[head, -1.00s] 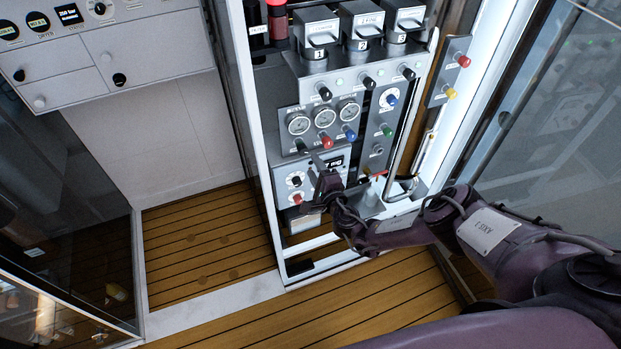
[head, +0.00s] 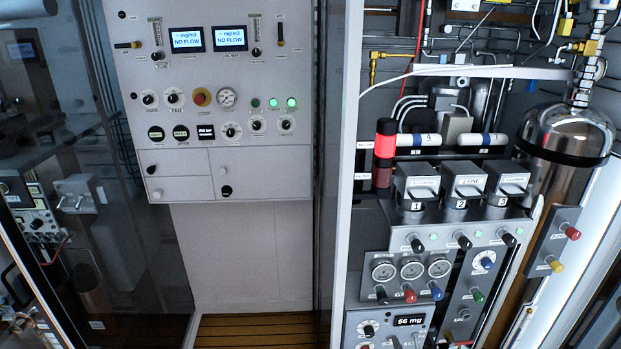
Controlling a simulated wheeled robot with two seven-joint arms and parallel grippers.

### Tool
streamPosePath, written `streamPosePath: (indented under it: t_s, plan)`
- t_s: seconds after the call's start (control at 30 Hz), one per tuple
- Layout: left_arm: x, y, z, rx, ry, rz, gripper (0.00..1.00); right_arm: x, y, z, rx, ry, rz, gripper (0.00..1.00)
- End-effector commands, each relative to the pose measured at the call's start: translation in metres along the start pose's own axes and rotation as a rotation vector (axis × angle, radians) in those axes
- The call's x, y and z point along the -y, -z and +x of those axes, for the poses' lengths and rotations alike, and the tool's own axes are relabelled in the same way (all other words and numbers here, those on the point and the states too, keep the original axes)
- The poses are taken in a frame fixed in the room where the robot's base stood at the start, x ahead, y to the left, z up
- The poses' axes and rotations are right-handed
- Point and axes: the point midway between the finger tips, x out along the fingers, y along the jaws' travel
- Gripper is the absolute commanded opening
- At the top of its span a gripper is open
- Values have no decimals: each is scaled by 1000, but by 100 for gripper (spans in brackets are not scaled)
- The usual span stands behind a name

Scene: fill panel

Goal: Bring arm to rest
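Neither of my grippers can be made out in the head view, and no arm of mine shows clearly. The fill panel (head: 455,240) stands at the right. It carries three numbered valve blocks (head: 465,185), a row of black knobs below them, and three round gauges (head: 411,270). Under the gauges is a grey box with a small display (head: 409,321) that reads 56 mg. The lower part of this box is cut off by the bottom edge.
A red lit beacon (head: 385,140) stands at the panel's upper left. A steel cylinder (head: 568,135) is at the right. A white control panel (head: 215,100) with two NO FLOW screens hangs on the back wall. Dark glass (head: 95,180) is at the left. A strip of wooden floor (head: 262,330) shows.

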Motion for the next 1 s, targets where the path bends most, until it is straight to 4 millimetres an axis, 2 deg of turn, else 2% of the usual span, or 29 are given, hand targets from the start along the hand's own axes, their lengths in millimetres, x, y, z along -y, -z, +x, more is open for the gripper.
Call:
streamPosePath:
  t_s: [0.03,0.17,0.27,0.37,0.5,0.57,0.7,0.77,0.8,0.9,1.0]
  plan:
    - [0,-1,15,0,0,0,36,-36,27,-9,-76,-28,184,49]
    - [0,-1,32,-2,1,0,36,-99,82,-36,-287,-41,687,49]
    - [0,0,44,-4,1,0,36,-147,128,-66,-466,5,1070,49]
    - [0,-1,57,-5,1,0,36,-192,174,-104,-652,109,1448,49]
    - [1,-1,74,-6,2,1,36,-251,236,-171,-901,360,1934,49]
    - [1,-2,81,-7,2,1,36,-274,260,-203,-993,507,2122,49]
    - [1,-2,96,-8,3,1,36,-319,308,-284,-1159,942,2499,49]
    - [1,-3,101,-8,3,1,36,-333,324,-317,-1197,1151,2617,49]
    - [1,-3,104,-8,3,1,36,-341,333,-337,1159,-1229,-2567,49]
    - [1,-3,110,-8,3,1,36,-355,348,-377,1010,-1315,-2325,49]
    - [1,-4,112,-8,3,1,36,-361,356,-401,913,-1361,-2178,49]
